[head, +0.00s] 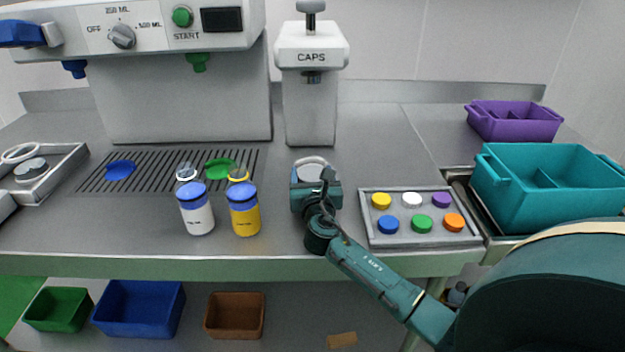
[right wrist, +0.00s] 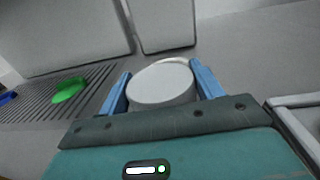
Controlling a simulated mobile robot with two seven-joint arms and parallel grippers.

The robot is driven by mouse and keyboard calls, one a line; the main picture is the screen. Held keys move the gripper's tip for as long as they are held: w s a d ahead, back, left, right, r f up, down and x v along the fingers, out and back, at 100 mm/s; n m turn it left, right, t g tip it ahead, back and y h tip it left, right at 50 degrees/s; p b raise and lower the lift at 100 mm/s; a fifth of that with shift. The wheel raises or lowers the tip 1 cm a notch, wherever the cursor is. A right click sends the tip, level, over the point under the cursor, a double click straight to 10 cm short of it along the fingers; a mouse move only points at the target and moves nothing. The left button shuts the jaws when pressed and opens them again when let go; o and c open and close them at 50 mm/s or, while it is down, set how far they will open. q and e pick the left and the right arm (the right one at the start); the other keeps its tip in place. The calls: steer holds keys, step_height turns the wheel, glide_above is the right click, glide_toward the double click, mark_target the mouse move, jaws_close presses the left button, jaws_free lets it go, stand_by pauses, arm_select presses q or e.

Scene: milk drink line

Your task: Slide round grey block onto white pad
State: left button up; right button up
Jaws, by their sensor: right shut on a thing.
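The round grey block (head: 309,174) is between the blue fingers of my right gripper (head: 313,182), in front of the caps machine. In the right wrist view the block (right wrist: 160,86) has a flat round top, with a blue finger on each side; the right gripper (right wrist: 162,88) is shut on it. The white pad (head: 313,160) shows as a pale curved rim just beyond the block, and also in the right wrist view (right wrist: 176,60). How much of the pad lies under the block is hidden. My left gripper is not in view.
The caps machine (head: 311,100) stands behind the pad. Two blue-topped bottles, white (head: 197,216) and yellow (head: 244,220), stand left of the gripper. A cap tray (head: 370,237) is close on the right, with a teal crate (head: 545,190) beyond. A slotted grille (head: 148,170) lies left.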

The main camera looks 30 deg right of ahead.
steer(key=shift+b+x, duration=0.6)
steer(key=shift+x, duration=2.4)
steer(key=shift+d, duration=0.25)
steer(key=shift+b+x, duration=0.55)
steer(key=shift+x, duration=0.5)
steer(key=shift+w+d+r, duration=0.1)
steer(key=shift+w+d, duration=0.05)
steer(key=o, duration=1.2)
steer(key=shift+d, duration=0.15)
